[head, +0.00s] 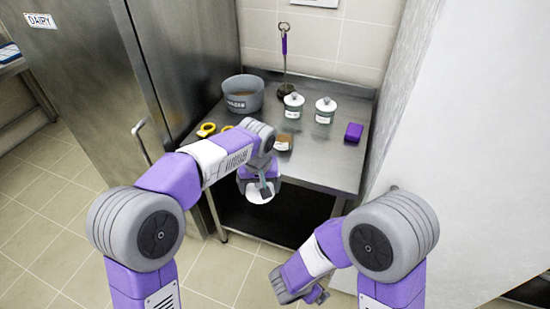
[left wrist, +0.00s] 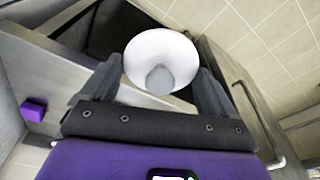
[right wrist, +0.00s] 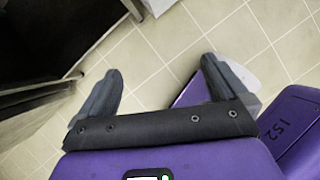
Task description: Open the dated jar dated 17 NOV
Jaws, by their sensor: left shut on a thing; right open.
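Two jars with pale knobbed lids, a left one (head: 293,106) and a right one (head: 325,111), stand upright on the steel table. Their labels are too small to read. In front of them is a small open container (head: 284,142) with brown contents and a white label I cannot read. My left gripper (head: 263,189) is shut on a round white lid (head: 259,196), held in front of the table edge. In the left wrist view the lid (left wrist: 162,50) and its grey knob show between the fingers. My right gripper (head: 317,296) is open and empty, low in front of the table.
On the steel table (head: 325,165) are a grey pot (head: 243,94), yellow rings (head: 207,129) and a purple block (head: 354,132). A purple-handled utensil (head: 284,45) stands at the wall. A steel cabinet (head: 90,60) is left, a pale panel (head: 470,120) right.

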